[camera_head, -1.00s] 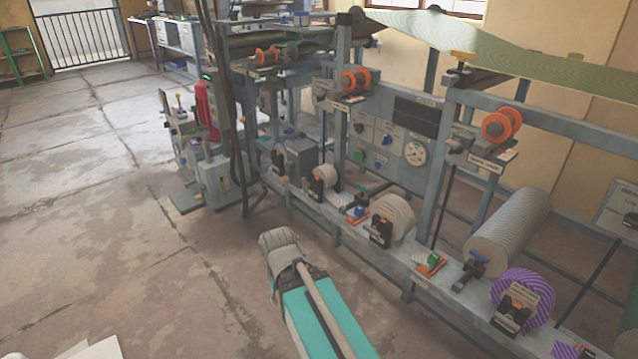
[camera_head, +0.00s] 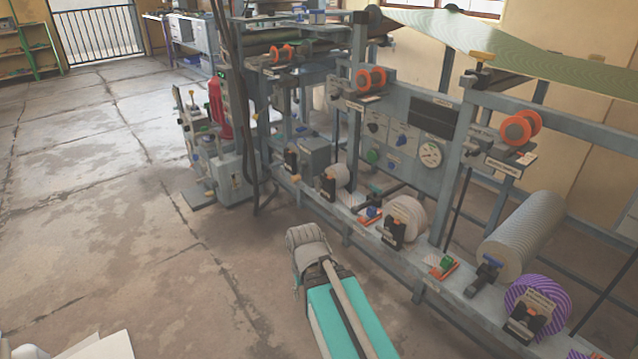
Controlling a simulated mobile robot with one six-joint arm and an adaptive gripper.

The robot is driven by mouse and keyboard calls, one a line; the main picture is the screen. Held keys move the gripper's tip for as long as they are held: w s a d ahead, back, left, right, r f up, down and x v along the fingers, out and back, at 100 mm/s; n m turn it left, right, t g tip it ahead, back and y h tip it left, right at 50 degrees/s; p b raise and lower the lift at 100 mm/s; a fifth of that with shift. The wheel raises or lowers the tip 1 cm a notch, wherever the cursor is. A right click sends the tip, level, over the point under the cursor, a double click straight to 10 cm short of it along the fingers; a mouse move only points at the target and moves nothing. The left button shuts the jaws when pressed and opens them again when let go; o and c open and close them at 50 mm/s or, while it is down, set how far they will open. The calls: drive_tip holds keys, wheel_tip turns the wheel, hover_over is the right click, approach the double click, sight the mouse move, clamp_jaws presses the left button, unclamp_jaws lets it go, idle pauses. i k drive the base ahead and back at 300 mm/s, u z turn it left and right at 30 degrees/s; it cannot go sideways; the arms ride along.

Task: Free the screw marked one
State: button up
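The plate press (camera_head: 388,262) is a long grey-blue frame running from the middle to the right. Orange double hand wheels sit along its upper part: one at the back (camera_head: 283,52), one in the middle (camera_head: 372,79) and one at the right (camera_head: 518,129). Dark clamps with small labels stand along the lower rail, one before a pale roll (camera_head: 408,214) and one before a purple striped roll (camera_head: 548,296). The labels are too small to read, so I cannot tell which screw is marked one. My teal arm reaches in from below, left of the rail; my gripper's fingers do not show.
A red extinguisher-like cylinder (camera_head: 216,105) and a small grey machine (camera_head: 225,172) stand left of the press. A dial panel (camera_head: 430,154) is behind the rail. A large ribbed roll (camera_head: 522,235) lies at the right.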

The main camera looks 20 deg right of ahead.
sight(318, 183)
drive_tip(key=u, duration=0.05)
drive_tip(key=i, duration=1)
drive_tip(key=z, duration=0.05)
